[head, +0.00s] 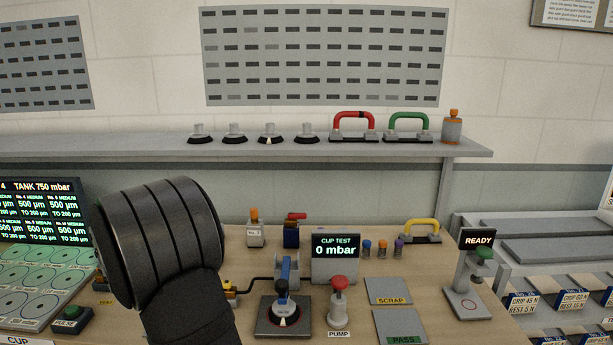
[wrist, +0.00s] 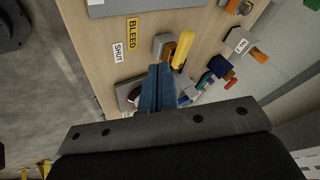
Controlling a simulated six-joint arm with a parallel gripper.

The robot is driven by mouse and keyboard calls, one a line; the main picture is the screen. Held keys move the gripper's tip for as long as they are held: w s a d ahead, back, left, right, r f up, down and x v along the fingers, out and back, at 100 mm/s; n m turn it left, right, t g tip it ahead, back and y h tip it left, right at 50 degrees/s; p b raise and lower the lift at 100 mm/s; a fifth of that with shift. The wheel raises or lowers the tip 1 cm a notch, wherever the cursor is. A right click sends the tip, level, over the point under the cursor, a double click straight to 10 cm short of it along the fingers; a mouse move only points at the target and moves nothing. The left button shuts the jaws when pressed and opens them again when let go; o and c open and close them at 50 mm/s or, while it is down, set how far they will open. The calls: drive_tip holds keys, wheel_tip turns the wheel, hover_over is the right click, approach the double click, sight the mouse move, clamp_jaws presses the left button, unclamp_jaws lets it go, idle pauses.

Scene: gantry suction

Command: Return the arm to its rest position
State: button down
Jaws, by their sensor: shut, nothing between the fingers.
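In the wrist view the two blue-grey fingers of my gripper (wrist: 157,88) are shut together with nothing between them. They point over the wooden bench (wrist: 118,75), near a valve with a yellow handle (wrist: 183,52). In the head view a large dark link of my arm fills the lower left. I cannot make out my gripper in the head view. The gap between the fingertips and the things below them is hard to judge.
The cup test display (head: 335,249) reads 0 mbar. A blue-levered stand (head: 283,310) and a red-topped pump button (head: 338,305) stand near the arm. The SCRAP pad (head: 387,288), PASS pad (head: 400,325) and READY post (head: 467,275) are right. A shelf (head: 370,151) runs behind.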

drive_tip(key=x, duration=0.4)
drive_tip(key=d+x, duration=0.1)
drive_tip(key=x, duration=0.2)
drive_tip(key=shift+s+f, duration=0.1)
drive_tip(key=shift+s, duration=0.2)
drive_tip(key=w, duration=0.3)
drive_tip(key=shift+w+f, duration=0.1)
drive_tip(key=shift+w, duration=0.55)
drive_tip(key=shift+s, duration=0.1)
